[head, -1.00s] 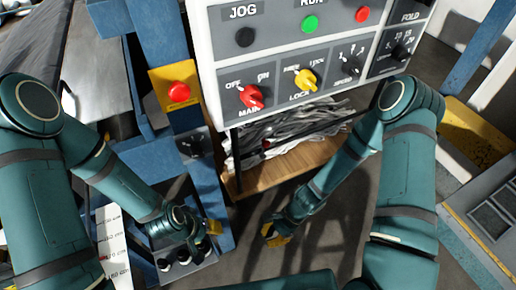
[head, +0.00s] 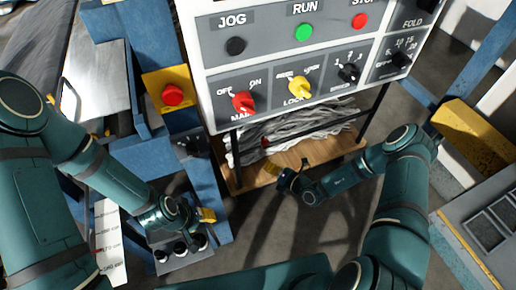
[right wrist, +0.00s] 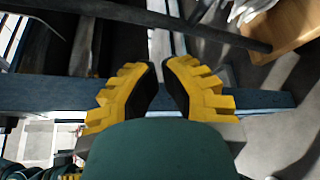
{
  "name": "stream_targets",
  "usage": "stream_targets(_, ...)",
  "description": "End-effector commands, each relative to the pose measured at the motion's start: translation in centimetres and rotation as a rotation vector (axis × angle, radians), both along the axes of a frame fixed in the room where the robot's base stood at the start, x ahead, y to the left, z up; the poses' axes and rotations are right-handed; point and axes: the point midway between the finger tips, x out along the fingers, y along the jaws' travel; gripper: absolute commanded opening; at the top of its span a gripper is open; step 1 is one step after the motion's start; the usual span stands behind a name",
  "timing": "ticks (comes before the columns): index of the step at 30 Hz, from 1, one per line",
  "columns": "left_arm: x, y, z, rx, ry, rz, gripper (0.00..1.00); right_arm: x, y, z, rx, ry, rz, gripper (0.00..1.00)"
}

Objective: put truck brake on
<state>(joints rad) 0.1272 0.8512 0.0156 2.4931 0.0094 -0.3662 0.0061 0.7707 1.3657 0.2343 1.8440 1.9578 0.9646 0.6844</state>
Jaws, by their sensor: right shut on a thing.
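I cannot pick out a truck or its brake with certainty in either view. My right gripper (head: 283,176) is in front of the wooden shelf under the control panel, above the floor as the head view shows it. In the right wrist view its yellow fingers (right wrist: 162,88) have black pads close together over a blue beam (right wrist: 255,101). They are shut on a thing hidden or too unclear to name. My left gripper (head: 205,215) is at the lower left, near a small panel with black knobs (head: 181,250). Only a bit of its yellow fingers shows, so its opening is unclear.
A control panel (head: 322,62) with buttons and switches stands above the wooden shelf (head: 325,155), which holds grey strips (head: 300,135). A red button on a yellow box (head: 173,94) is on a blue post at left. A yellow block (head: 470,133) is at right. Dark floor lies below the shelf.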

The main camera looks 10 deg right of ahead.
Motion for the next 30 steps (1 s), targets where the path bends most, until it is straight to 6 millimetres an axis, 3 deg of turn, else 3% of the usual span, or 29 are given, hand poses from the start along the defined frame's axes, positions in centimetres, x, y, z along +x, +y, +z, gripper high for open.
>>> stream_targets(14, 0.0, 0.0, -0.1, 0.0, 0.0, 0.0, 0.47, 0.6, 0.3, -0.2, 0.004, 0.0, -0.009, 0.0)
stream_targets(30, -0.5, -0.1, -1.6, -0.002, 0.011, -0.009, 0.47, 8.1, 5.9, -2.3, 0.003, 0.0, -0.005, 0.0)
